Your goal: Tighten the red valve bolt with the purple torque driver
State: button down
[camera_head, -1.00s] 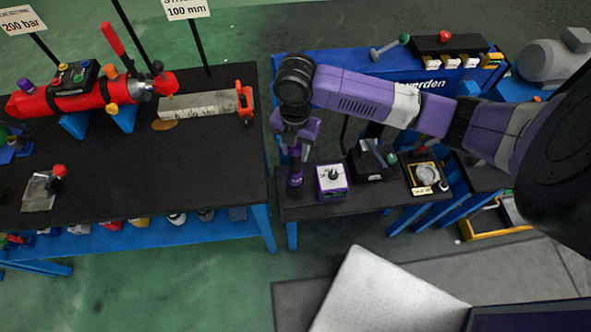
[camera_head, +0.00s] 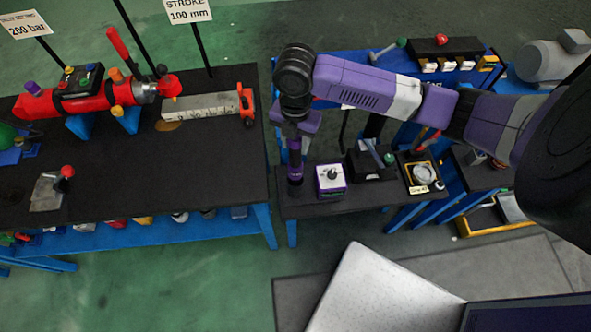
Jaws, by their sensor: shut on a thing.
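My gripper (camera_head: 295,132) points down over the left end of the small black table. It is shut on the upright purple torque driver (camera_head: 295,170), whose lower end is at or just above the tabletop; I cannot tell which. On the left bench lies a red cylinder (camera_head: 40,104) with purple, orange and yellow knobs and a red end fitting (camera_head: 168,84). I cannot tell which red part is the valve bolt. The gripper is to the right of the cylinder, over the other table.
A purple-and-white box (camera_head: 330,181) stands just right of the driver, with a black block (camera_head: 371,161) and a gauge tray (camera_head: 423,174) beyond. The black left bench (camera_head: 190,160) holds a metal ruler block (camera_head: 203,105) and a red-knobbed bracket (camera_head: 48,192). A gap separates the tables.

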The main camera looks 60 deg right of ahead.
jog(key=shift+r+p, duration=1.6)
jog(key=shift+r, duration=0.75)
jog(key=shift+s, duration=0.1)
dwell(1.1)
